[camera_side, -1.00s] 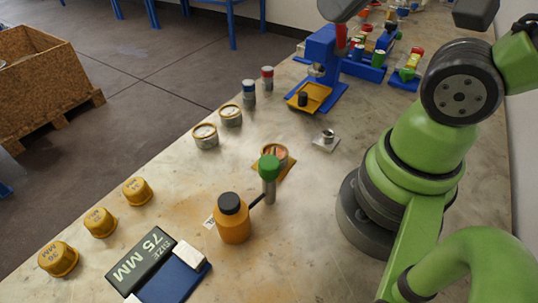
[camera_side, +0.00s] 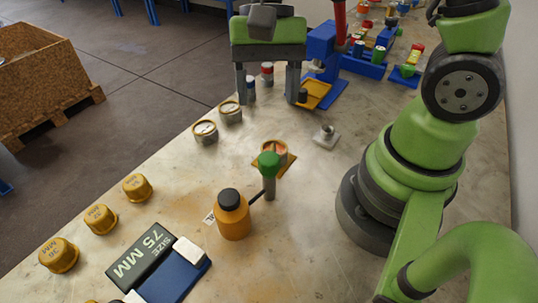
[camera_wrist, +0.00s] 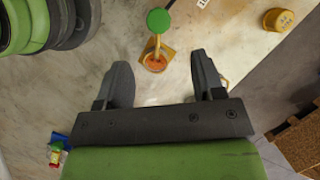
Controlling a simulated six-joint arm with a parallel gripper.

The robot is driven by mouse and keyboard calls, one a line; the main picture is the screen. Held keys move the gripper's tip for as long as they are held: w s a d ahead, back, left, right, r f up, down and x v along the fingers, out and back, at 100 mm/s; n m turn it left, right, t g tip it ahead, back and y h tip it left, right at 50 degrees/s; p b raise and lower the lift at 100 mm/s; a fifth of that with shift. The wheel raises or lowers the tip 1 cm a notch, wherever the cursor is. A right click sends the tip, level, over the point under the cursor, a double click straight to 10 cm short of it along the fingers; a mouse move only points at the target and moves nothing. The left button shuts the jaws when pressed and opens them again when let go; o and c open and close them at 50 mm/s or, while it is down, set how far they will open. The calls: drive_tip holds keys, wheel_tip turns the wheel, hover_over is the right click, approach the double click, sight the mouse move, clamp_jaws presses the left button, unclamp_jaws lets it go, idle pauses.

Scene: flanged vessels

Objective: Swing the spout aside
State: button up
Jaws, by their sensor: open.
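A grey post with a green knob (camera_side: 269,164) stands mid-table in the side view. A short dark rod (camera_side: 256,197) runs between the post and an orange bottle with a black cap (camera_side: 233,216); I cannot tell which it belongs to. An orange-filled cup (camera_side: 274,150) sits on a yellow plate behind the knob. The wrist view shows the green knob (camera_wrist: 158,20) and the cup (camera_wrist: 154,63) beyond my fingertips. My gripper (camera_side: 267,98) is open and empty, above the far part of the table, behind the knob and apart from it.
Two round tins (camera_side: 205,131) stand left of the knob. Several yellow caps (camera_side: 100,220) line the left edge. A small metal fitting (camera_side: 326,137) stands right of the cup. A blue stand (camera_side: 321,45) is behind my gripper.

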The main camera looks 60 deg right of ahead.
sight(269, 157)
drive_tip(key=shift+g, duration=0.3)
drive_tip(key=x, duration=1.1)
drive_tip(key=shift+w+f, duration=0.1)
drive_tip(key=shift+f, duration=0.05)
drive_tip(key=shift+c, duration=0.3)
clamp_jaws()
